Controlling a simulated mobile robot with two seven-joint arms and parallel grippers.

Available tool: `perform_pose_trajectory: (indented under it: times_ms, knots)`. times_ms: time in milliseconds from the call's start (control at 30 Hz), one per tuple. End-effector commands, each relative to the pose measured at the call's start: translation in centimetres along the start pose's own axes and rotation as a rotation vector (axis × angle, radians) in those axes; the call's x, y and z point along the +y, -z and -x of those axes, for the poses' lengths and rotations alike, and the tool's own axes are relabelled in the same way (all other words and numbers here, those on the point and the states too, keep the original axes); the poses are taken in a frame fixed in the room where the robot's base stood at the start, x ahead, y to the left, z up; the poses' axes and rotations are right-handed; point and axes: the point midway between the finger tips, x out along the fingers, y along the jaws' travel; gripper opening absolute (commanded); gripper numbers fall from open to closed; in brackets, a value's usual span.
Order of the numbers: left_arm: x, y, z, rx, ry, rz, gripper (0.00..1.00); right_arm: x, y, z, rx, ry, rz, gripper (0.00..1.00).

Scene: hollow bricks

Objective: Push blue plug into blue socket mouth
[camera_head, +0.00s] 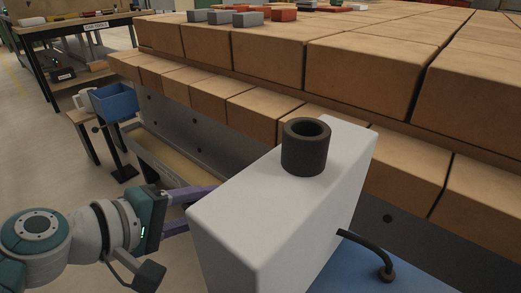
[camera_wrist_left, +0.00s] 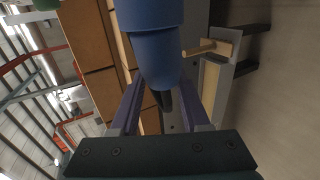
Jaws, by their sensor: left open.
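In the left wrist view a blue, stepped round body comes down from the top edge. Its wide upper part looks like the socket (camera_wrist_left: 148,14), and its narrower lower part looks like the plug (camera_wrist_left: 157,58), ending in a black tip (camera_wrist_left: 163,100). The two parts are in line and meet at a collar; I cannot tell how deep one sits in the other. My left gripper (camera_head: 214,206) is open, its purple fingers either side of the plug's lower end. In the head view the white box hides the fingertips, plug and socket. My right gripper is not in view.
A white box (camera_head: 240,222) with a dark upright cylinder (camera_head: 305,150) on top stands right of my left gripper. A black cable (camera_head: 372,249) leaves its right side. Stacked tan bricks (camera_head: 360,70) fill the back. A blue bin (camera_head: 115,103) stands at the left.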

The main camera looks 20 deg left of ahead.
Motion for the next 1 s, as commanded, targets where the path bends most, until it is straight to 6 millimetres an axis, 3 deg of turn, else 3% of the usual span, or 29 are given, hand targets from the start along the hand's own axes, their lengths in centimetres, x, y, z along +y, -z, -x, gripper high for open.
perform_pose_trajectory:
  times_ms: [300,500,1000]
  knots:
    - [0.1,0.0,6.2,0.001,0.004,-0.002,0.46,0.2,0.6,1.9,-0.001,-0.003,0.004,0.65]
    - [0.1,0.0,8.9,0.0,0.001,-0.001,0.46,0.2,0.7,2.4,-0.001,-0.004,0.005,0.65]
    - [0.1,0.0,9.4,0.0,-0.001,0.0,0.46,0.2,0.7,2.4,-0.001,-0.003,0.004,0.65]
